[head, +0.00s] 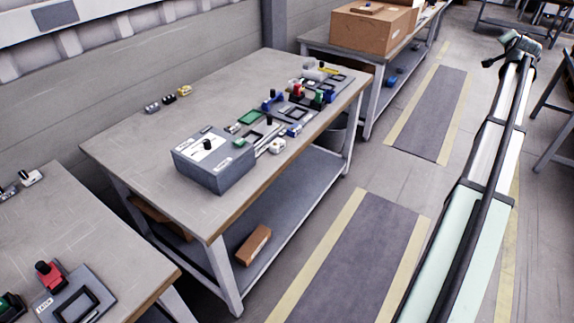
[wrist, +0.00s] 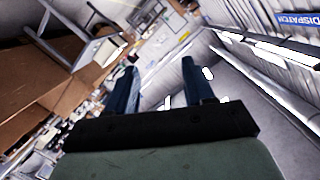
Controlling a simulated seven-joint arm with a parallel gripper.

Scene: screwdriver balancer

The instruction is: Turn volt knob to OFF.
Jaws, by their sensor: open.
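A grey box (head: 214,170) stands on the middle workbench in the head view. A black knob (head: 208,144) sits on a white plate on its top. The plate's print is too small to read, so I cannot tell which knob is the volt knob or its setting. A second black knob (head: 269,121) stands just behind the box. My gripper (wrist: 163,80) is open in the wrist view, with two dark blue fingers apart and nothing between them. In the head view the arm's far end is at upper right, over the aisle, well away from the box.
The workbench (head: 130,150) has bare top at its left and front. Several small devices, including a green board (head: 250,117) and a blue part (head: 272,100), crowd its right side. Another bench carries a cardboard box (head: 370,28).

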